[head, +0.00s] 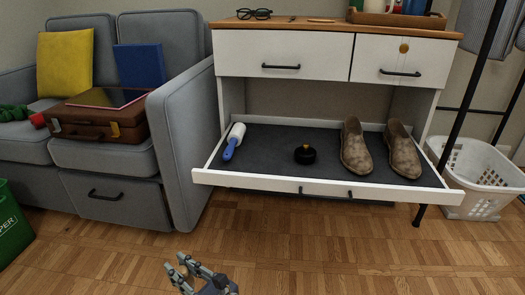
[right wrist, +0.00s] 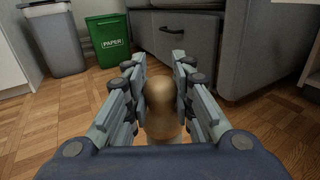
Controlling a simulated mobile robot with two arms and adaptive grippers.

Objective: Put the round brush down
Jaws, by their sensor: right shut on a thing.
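My right gripper (head: 177,263) shows at the bottom of the head view, over the floor in front of the pulled-out drawer. In the right wrist view, my right gripper (right wrist: 159,72) is shut on a rounded tan, wood-like thing, which I take for the round brush (right wrist: 160,108). Only its smooth rounded part shows between the fingers; the rest is hidden, and I see no bristles. My left gripper is not in view.
The dark-lined drawer (head: 268,143) holds a blue-handled lint roller (head: 234,141), a round black tin (head: 305,154) and brown shoes (head: 356,148). It has bare room between them. A grey sofa (head: 185,110), green paper bin (head: 12,222) and white basket (head: 480,175) stand around it.

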